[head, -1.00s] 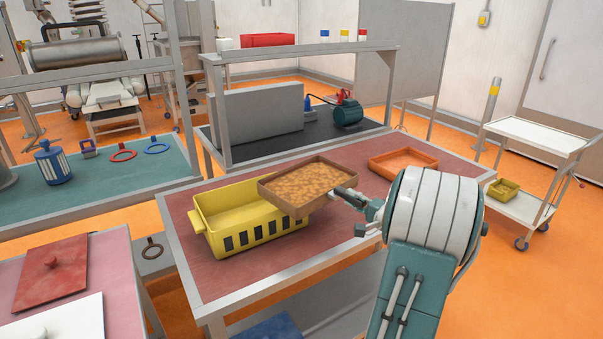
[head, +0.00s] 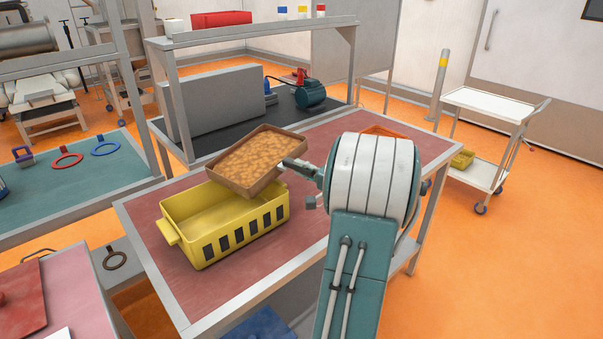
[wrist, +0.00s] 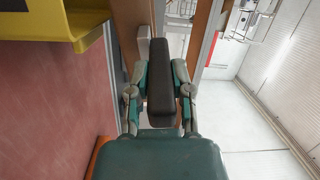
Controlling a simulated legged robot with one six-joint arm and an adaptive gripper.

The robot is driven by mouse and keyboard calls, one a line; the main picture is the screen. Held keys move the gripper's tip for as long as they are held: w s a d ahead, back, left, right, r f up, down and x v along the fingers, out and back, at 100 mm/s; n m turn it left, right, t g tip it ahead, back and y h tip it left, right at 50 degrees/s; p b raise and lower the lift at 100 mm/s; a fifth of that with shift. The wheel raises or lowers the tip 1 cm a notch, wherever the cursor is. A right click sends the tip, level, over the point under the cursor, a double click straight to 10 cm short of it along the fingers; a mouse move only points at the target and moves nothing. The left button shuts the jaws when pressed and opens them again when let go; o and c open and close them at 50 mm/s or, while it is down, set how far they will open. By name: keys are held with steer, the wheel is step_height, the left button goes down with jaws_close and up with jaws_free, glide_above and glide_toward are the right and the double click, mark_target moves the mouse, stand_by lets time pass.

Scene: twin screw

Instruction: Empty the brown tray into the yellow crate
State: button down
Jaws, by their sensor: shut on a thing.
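The brown tray (head: 219,181) holds a layer of golden-brown contents (head: 258,161).
The red-topped table (head: 165,262) has free room in front of the crate. An orange tray (head: 381,130) lies at its back right, partly behind my arm. A grey panel (head: 217,112) and a pump (head: 311,94) stand on the bench behind. A white cart (head: 495,103) is at right.

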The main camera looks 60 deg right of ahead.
steer(key=shift+a+r+n, duration=0.25)
steer(key=shift+r+n, duration=0.75)
steer(key=shift+r, duration=0.05)
steer(key=shift+a+r+n, duration=0.7)
steer(key=shift+r+n, duration=0.1)
steer(key=shift+n, duration=0.3)
steer(key=shift+a+r+n, duration=0.65)
steer(key=shift+r+n, duration=0.1)
steer(key=shift+n, duration=0.35)
steer(key=shift+a+r, duration=0.1)
steer(key=shift+a+r+n, duration=0.25)
steer(key=shift+a+n, duration=0.2)
steer(key=shift+n, duration=0.15)
steer(key=shift+a+r+n, duration=0.2)
steer(key=shift+a+n, duration=0.25)
steer(key=shift+n, duration=0.15)
steer(key=shift+a, duration=0.1)
